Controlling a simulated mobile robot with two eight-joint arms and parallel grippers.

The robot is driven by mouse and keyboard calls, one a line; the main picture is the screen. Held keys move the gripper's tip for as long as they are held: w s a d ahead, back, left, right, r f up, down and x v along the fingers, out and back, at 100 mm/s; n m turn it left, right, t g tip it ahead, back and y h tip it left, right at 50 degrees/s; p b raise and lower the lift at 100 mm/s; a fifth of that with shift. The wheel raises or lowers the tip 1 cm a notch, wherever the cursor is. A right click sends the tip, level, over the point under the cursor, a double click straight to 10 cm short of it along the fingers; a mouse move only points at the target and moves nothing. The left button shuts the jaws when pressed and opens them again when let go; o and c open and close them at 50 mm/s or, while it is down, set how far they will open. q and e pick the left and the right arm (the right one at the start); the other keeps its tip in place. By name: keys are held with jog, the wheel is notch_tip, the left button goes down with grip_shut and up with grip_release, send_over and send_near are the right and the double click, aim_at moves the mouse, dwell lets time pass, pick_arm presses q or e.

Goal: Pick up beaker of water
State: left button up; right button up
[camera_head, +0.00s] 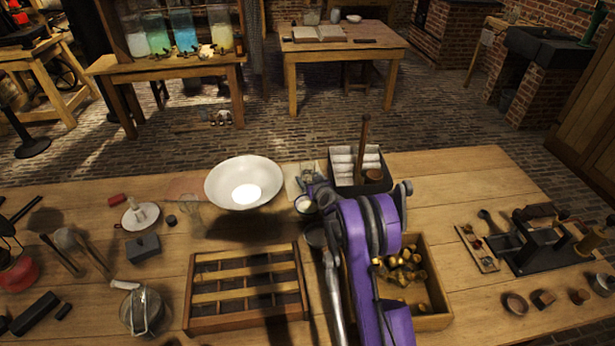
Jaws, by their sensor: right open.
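My right gripper (312,190) is at the end of the purple arm, over the back middle of the workbench, just right of the white bowl. It is open, but its fingertips are small and partly hidden. A small round-rimmed vessel (305,205) shows close beside the gripper; I cannot tell whether it is the beaker, holds water, or touches the fingers. A faint clear glass outline (190,201) stands left of the bowl; its contents cannot be made out. My left gripper is not in view.
The white bowl (222,188) stands left of the gripper. A box with white rolls (342,186) and an upright wooden handle is behind right. A slatted wooden tray (188,290) lies in front. A crate of brass parts (436,318) is partly behind my arm. Bare wood (460,190) lies back right.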

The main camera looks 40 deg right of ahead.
jog(key=shift+s, duration=0.1)
jog(key=c, duration=1.3)
jog(key=shift+r, duration=0.1)
